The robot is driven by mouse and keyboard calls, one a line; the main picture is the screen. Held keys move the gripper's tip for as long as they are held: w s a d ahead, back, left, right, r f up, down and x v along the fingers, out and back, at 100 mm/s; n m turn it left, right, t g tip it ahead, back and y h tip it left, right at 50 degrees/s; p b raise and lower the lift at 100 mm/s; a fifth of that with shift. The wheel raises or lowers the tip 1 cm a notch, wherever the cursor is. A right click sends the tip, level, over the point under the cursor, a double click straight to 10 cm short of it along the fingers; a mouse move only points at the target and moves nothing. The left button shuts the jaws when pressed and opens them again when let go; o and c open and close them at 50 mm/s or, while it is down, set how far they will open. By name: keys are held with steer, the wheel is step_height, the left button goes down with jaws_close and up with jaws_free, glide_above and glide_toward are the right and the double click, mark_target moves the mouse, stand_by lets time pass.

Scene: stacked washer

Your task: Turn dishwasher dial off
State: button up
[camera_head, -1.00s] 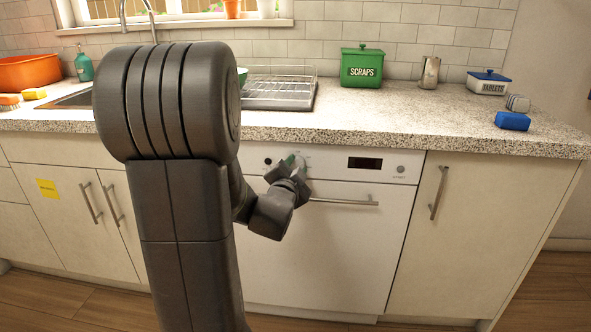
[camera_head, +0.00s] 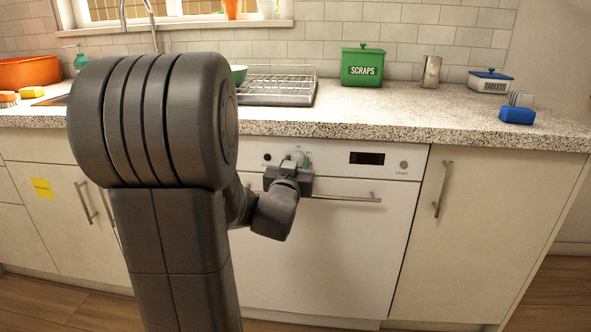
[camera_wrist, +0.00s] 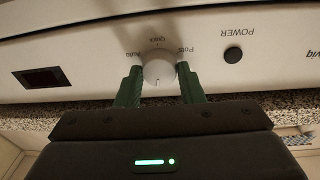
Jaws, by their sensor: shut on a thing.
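The dishwasher (camera_head: 320,240) is white, set under the counter, with a control panel along its top. Its round white dial (camera_wrist: 158,72) is near the middle of the upside-down wrist view, with the printed words Auto, Quick and Pots around it. A small dark mark shows on the dial's lower part in that view. My gripper (camera_head: 294,160) is at the panel, its green fingers on both sides of the dial and shut on it. In the head view the gripper body hides part of the dial.
A dark display (camera_head: 367,158) and a START button (camera_head: 403,165) are on the panel to the right. A round black POWER button (camera_wrist: 233,54) is beside the dial. The dishwasher handle (camera_head: 345,198) runs just below. The speckled counter (camera_head: 400,125) overhangs the panel.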

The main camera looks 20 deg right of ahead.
steer(key=shift+f+n+b, duration=0.1)
steer(key=shift+n+b, duration=0.35)
steer(key=shift+n, duration=0.95)
steer(key=shift+t, duration=0.3)
steer(key=o, duration=1)
steer(key=p+v, duration=0.1)
steer(key=v, duration=0.6)
steer(key=p+v, duration=0.1)
steer(key=v, duration=0.6)
steer(key=shift+d+r, duration=0.1)
steer(key=shift+r, duration=0.1)
